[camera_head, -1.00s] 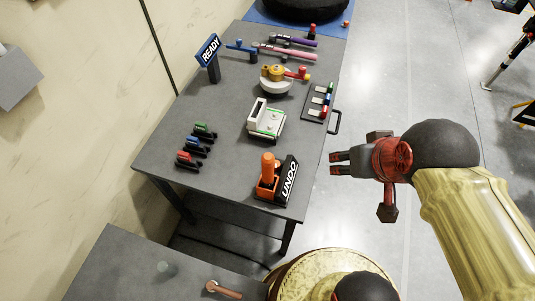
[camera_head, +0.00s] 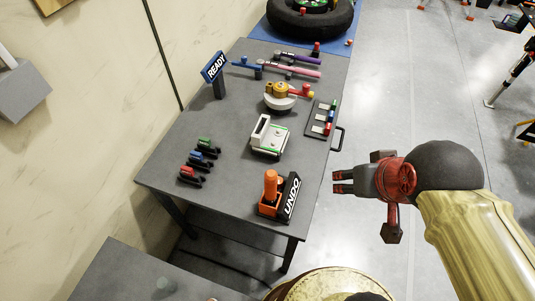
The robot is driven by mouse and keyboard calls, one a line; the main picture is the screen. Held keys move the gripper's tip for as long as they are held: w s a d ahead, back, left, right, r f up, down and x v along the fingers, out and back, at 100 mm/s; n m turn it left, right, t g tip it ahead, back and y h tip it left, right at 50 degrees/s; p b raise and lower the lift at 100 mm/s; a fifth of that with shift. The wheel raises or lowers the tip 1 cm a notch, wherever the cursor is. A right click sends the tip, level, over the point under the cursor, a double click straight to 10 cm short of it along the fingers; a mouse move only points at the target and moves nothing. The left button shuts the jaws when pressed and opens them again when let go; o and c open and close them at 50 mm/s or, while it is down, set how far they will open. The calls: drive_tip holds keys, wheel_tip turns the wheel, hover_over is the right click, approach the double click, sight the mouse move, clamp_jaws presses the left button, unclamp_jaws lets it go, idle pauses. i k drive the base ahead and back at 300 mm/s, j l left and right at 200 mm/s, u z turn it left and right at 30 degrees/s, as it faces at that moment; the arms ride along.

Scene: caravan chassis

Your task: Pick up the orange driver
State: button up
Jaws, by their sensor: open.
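An orange tool (camera_head: 271,184) with an upright cylindrical handle stands in a dark and orange stand at the near right corner of the grey table. It looks like the orange driver, though I cannot see its tip. A black sign reading UNDO (camera_head: 291,198) stands right beside it. My gripper (camera_head: 342,182) is open and empty, past the table's right edge over the floor. Its fingers point left, toward the table, apart from the orange tool.
The grey table (camera_head: 215,125) also holds a white and green device (camera_head: 269,138), several coloured clips (camera_head: 198,160), a yellow and white round fixture (camera_head: 281,96), a READY sign (camera_head: 214,68) and a switch panel (camera_head: 322,118). A handle (camera_head: 337,138) juts from its right edge.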

sight(270, 176)
drive_tip(key=i+l+u, duration=0.15)
drive_tip(key=l+u, duration=0.25)
drive_tip(key=i+l+u, duration=0.1)
drive_tip(key=u, duration=0.35)
drive_tip(key=k+l, duration=0.05)
